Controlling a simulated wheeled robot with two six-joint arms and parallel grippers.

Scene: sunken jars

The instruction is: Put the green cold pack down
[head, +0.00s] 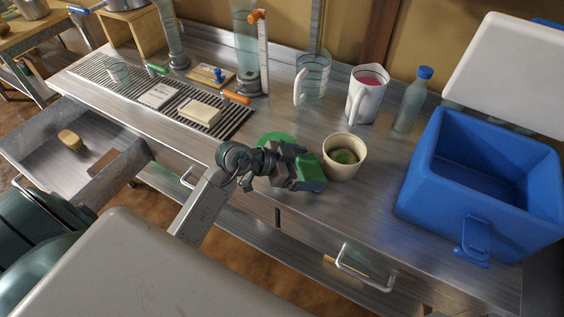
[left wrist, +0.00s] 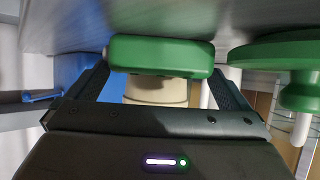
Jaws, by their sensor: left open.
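The green cold pack (head: 314,170) lies on the metal worktop, partly hidden behind my left gripper (head: 296,168). In the left wrist view the cold pack (left wrist: 160,55) is a rounded green slab against the worktop. The fingers of my left gripper (left wrist: 160,88) are spread wide, one towards each end of it, and the jaws are open. My right gripper is not in view.
A round green lid-like thing (head: 272,138) lies just behind the gripper. A cream pot (head: 345,168) stands close on the right. A blue cool box (head: 430,185) is open farther right. Bare worktop lies in front of the pot. A drawer (head: 45,160) stands open at left.

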